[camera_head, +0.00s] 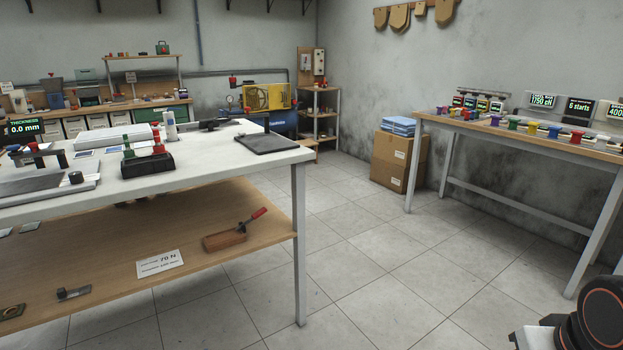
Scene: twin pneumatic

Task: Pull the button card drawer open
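A row of drawer fronts shows under the top of the workbench (118,107) at the back left. Several fronts are pale, such as the pale drawer front (75,127), and one is a wider green drawer front (153,115). They look shut. Their labels are too small to read, so I cannot tell which one is the button card drawer. The near white table partly hides the row's lower part. My gripper is not in view; only a dark, rounded part of my arm with an orange ring shows at the bottom right, far from the drawers.
A white table (215,162) with a wooden lower shelf (110,235) fills the near left. A long bench (530,137) stands along the right wall. Cardboard boxes (393,165) and a metal rack stand at the back. The tiled floor (375,250) between the tables is clear.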

